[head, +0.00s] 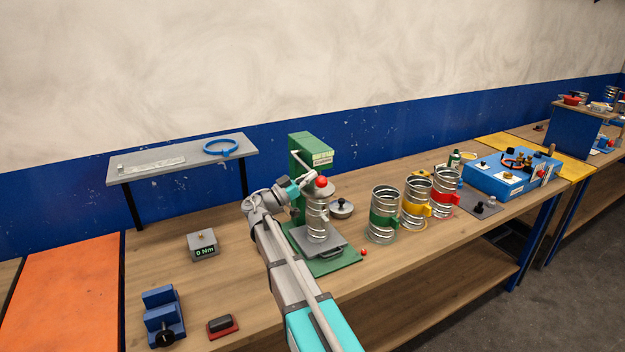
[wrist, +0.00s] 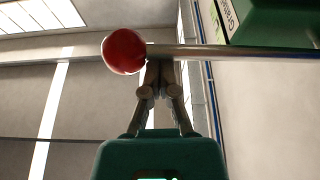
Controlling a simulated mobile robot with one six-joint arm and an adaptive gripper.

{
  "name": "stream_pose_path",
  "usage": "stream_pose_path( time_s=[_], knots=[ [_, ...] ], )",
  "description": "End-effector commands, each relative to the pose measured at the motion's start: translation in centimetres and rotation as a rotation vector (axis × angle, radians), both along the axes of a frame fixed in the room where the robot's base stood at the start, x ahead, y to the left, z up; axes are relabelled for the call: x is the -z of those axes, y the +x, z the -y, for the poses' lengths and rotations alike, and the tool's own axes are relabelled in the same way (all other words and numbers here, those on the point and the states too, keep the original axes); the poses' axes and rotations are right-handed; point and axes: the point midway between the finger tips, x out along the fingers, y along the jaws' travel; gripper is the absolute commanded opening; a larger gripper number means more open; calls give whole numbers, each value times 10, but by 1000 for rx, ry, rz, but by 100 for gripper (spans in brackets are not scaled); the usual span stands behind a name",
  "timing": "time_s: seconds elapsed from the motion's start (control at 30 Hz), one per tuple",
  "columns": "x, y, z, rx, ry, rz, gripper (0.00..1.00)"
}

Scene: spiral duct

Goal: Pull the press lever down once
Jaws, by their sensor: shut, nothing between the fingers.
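The green press (head: 301,153) stands on the bench, with a metal lever rod ending in a red ball knob (head: 321,182). In the wrist view the knob (wrist: 124,51) is left of the fingers, and the rod (wrist: 230,51) runs right toward the green press body (wrist: 285,22). My gripper (wrist: 160,72) is shut and empty, its fingertips at the rod just right of the knob. I cannot tell whether they touch it. In the head view my gripper (head: 307,182) is beside the knob, partly hidden by my arm. A spiral duct piece (head: 317,222) stands upright on the press plate.
Ducts with green (head: 383,222), yellow (head: 415,209) and red (head: 445,198) bands stand right of the press. A torque meter (head: 204,247), blue vise (head: 162,312) and grey shelf (head: 180,160) are to the left.

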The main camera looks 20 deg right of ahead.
Motion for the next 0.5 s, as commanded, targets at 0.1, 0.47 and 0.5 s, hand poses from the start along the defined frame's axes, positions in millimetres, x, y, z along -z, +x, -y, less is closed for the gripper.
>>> stream_pose_path(
  time_s=[0.1, 0.47, 0.5],
  knots=[
    [6, -5, -19, 1, 2, 0, 0],
    [14, -12, -72, -1, 0, -1, 0],
    [15, -12, -76, 0, 0, -1, 0]
  ],
)
